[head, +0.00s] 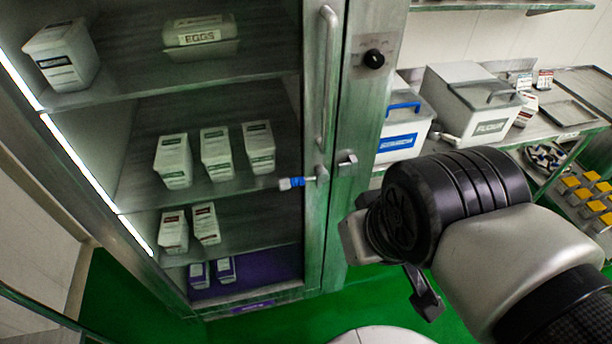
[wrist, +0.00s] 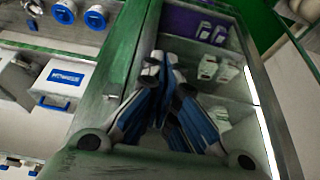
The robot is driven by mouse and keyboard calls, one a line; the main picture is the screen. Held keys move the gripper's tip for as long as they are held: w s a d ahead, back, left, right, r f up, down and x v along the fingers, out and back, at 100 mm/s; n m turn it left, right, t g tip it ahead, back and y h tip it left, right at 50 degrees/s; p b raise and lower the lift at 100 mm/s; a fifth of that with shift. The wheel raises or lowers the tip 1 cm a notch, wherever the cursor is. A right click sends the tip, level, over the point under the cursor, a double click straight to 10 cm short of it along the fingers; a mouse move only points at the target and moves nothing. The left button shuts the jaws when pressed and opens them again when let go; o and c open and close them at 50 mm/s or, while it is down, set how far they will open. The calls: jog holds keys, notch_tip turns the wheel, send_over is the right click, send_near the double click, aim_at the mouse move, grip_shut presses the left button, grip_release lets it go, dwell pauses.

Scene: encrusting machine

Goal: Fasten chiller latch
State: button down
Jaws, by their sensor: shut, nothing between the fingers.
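The chiller (head: 345,215) stands at left in the head view, its glass-fronted shelves showing. The latch (head: 294,183) is a small lever with a blue grip on the door's right edge, below the long door handle (head: 328,75). It points left across the door, away from the metal catch (head: 347,163) on the frame. My gripper (wrist: 158,65) is shut and empty in the wrist view, in front of the chiller's door edge. In the head view my wrist hides most of it, to the right of and below the latch. I cannot make out the latch in the wrist view.
A black knob (head: 374,59) sits on the frame above the catch. White bins (head: 475,105) with handles stand on a steel counter at right. Cartons (head: 217,154) fill the chiller shelves. Green floor (head: 375,290) is open below the counter.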

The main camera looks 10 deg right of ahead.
jog(key=w+a+r+p, duration=0.1)
jog(key=w+r+p, duration=0.35)
jog(key=w, duration=0.65)
jog(key=p, duration=0.3)
send_over(294, 179)
jog(key=s, duration=0.4)
jog(key=shift+s+d+f, duration=0.1)
jog(key=shift+s+f, duration=0.05)
jog(key=shift+f, duration=0.3)
jog(key=x, duration=0.4)
jog(key=b+x, duration=0.1)
jog(key=x, duration=0.4)
jog(key=s+b+x, duration=0.1)
jog(key=x, duration=0.4)
jog(key=shift+s+f, duration=0.1)
jog(key=shift+f, duration=0.1)
jog(key=shift+f+b, duration=0.1)
jog(key=shift+b, duration=0.3)
jog(key=shift+f, duration=0.1)
jog(key=shift+h+b, duration=0.3)
jog(key=shift+b, duration=0.05)
